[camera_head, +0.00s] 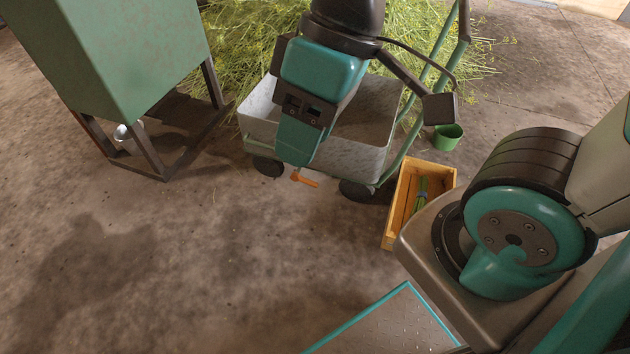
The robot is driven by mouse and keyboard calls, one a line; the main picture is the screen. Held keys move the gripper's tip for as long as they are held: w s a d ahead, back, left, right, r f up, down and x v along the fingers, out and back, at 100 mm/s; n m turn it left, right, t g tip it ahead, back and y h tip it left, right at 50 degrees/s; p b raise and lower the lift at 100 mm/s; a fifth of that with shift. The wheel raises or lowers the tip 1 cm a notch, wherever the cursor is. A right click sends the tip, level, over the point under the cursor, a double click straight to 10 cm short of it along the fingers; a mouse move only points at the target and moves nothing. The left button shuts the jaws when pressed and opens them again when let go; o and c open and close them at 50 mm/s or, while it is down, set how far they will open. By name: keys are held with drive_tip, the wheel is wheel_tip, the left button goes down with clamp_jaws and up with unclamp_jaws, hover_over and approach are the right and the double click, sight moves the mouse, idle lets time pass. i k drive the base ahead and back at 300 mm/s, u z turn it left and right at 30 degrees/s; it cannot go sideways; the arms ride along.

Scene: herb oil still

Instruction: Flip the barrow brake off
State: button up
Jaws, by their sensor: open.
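The barrow (365,150) has a pale grey tub on a green frame with dark wheels. It stands in the upper middle of the head view. A small orange lever (306,179), which looks like the barrow brake, sticks out low at the near side between the two wheels. My gripper (297,152) is in front of the barrow in this view, with its teal housing covering part of the tub. The gripper is open and I see nothing in it. Its lower end shows just above the lever; I cannot tell the gap in depth. The fingertips are not clearly seen.
A green box on a dark stand (125,60) is at the left, with a small metal pail (128,136) under it. A wooden crate (392,238) with green stems stands right of the barrow, near a green pot (447,137). Cut herbs (235,40) lie behind. The near floor is clear.

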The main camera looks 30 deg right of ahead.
sight(295, 176)
drive_tip(key=k, duration=0.25)
drive_tip(key=u, duration=1.35)
drive_tip(key=i, duration=1.1)
drive_tip(key=z, duration=1.95)
